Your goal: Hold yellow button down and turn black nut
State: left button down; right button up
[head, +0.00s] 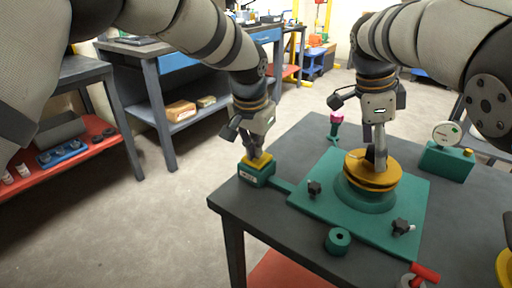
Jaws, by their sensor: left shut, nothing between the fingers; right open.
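A yellow button (265,156) sits on top of a small green box (257,175) at the table's left corner. My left gripper (257,154) is shut and empty, with its fingertips at the button's top; I cannot tell how far the button is pressed. A black nut (370,154) is on top of a yellow round disc (386,178) on a green base. My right gripper (377,158) is open and points down at the nut, hiding part of it. I cannot tell whether its fingers touch the nut.
The green plate (325,172) carries black star knobs (314,187) (402,226). A green ring (338,240), a red-handled part (424,273), a gauge on a green block (446,160) and a pink-topped tool (336,120) stand around it. The dark table's (278,226) front left is clear.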

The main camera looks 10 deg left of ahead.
jog(key=n, duration=0.2)
jog(key=n+t, duration=0.1)
jog(key=n, duration=0.1)
jog(key=shift+s+d+n+y, duration=0.15)
jog(key=shift+s+n+y, duration=0.05)
jog(key=shift+n+y, duration=0.2)
jog(key=n, duration=0.2)
jog(key=shift+n+t+y, duration=0.4)
jog(key=n, duration=0.3)
jog(key=n+y, duration=0.1)
jog(key=n, duration=0.2)
jog(key=shift+d+y, duration=0.1)
jog(key=shift+y, duration=0.2)
jog(key=shift+f, duration=0.2)
